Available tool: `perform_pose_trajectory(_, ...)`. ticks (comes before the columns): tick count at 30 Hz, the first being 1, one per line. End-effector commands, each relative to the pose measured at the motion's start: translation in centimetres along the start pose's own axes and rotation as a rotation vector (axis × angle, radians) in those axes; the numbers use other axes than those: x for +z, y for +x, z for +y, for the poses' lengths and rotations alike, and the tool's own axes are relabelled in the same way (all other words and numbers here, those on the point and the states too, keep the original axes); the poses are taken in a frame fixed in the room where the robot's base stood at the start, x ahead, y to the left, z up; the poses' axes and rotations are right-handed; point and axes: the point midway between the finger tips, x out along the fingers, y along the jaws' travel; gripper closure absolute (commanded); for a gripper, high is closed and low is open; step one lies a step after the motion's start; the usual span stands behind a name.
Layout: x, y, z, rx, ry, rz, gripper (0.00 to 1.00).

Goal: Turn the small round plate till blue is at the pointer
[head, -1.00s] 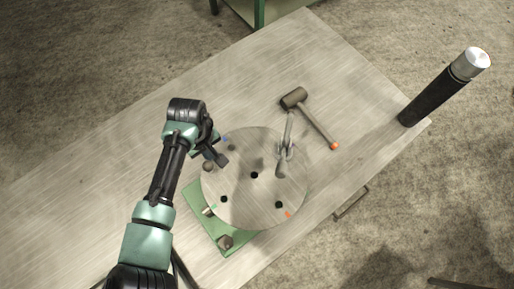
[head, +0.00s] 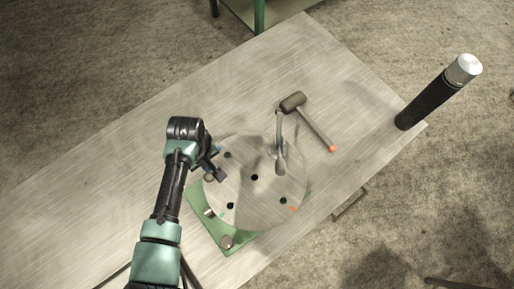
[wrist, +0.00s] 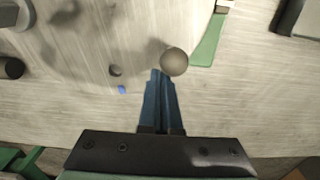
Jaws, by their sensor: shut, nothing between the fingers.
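The small round plate (head: 248,196) lies on a green base (head: 208,222) on the table, with dark holes, a metal clamp (head: 281,160) and a grey ball knob (head: 208,178). An orange mark (head: 293,209) is at its lower right rim. The blue mark (wrist: 122,89) shows at the rim in the wrist view, left of my fingers. A small pale piece (head: 209,213) at the lower left rim looks like the pointer. My gripper (head: 221,176) is shut and empty. In the wrist view its fingertips (wrist: 160,73) are right beside the knob (wrist: 174,61); contact is unclear.
A mallet (head: 293,103) with an orange handle end lies behind the plate. A black cylinder with a silver top (head: 435,95) stands at the table's right corner. The table (head: 100,190) is clear at left. A green-framed stand (head: 258,15) is beyond the back edge.

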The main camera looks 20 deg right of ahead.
Motion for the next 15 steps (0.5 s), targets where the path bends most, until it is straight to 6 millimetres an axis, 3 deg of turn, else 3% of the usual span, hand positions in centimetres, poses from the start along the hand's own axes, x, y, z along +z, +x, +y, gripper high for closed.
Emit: perform_pose_trajectory(15, 0.48, -0.12, -0.4, 0.0, -0.002, -0.003, 1.0)
